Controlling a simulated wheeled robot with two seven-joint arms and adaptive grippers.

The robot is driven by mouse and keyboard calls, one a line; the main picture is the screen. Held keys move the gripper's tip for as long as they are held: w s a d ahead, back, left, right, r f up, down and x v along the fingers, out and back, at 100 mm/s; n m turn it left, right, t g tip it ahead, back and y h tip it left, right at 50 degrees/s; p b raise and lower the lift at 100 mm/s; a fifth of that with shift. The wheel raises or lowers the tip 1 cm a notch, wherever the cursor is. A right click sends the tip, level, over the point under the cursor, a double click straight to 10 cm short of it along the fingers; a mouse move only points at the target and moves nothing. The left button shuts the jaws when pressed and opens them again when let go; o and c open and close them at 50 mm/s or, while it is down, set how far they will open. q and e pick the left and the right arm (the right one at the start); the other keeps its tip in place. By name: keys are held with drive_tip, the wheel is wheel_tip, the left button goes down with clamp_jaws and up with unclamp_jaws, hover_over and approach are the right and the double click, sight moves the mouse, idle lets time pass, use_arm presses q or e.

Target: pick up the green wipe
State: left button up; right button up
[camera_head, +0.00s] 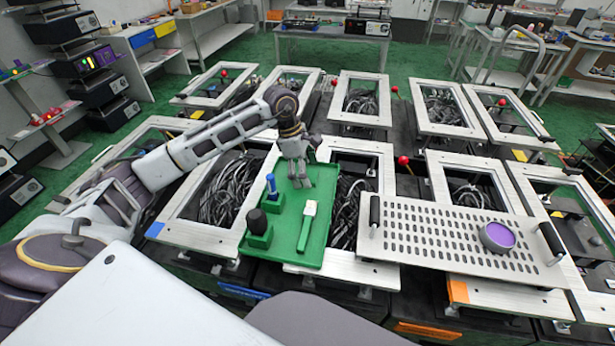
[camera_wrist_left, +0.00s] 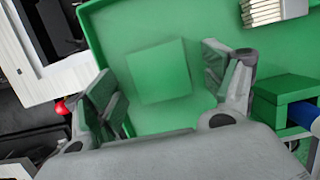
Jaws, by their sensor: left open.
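The green wipe (camera_wrist_left: 159,72) is a flat square lying on the green tray (camera_wrist_left: 120,30), a slightly different green. In the left wrist view it sits between the open fingers of my left gripper (camera_wrist_left: 152,84), apart from both fingertips. In the head view my left gripper (camera_head: 300,178) hangs over the far part of the tray (camera_head: 327,214), fingers pointing down. The wipe cannot be made out there, being hidden by or blending in around the gripper. My right gripper is not in view.
The tray also carries a green-handled brush (camera_head: 308,215), a blue-topped item (camera_head: 271,184) and a black-topped item (camera_head: 257,222) in green holders. A perforated metal plate (camera_head: 430,238) with black handles and a purple-topped round object (camera_head: 497,237) lies to the right. Metal frames surround the tray.

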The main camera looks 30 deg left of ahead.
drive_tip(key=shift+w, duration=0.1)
use_arm(q)
drive_tip(key=c, duration=0.8)
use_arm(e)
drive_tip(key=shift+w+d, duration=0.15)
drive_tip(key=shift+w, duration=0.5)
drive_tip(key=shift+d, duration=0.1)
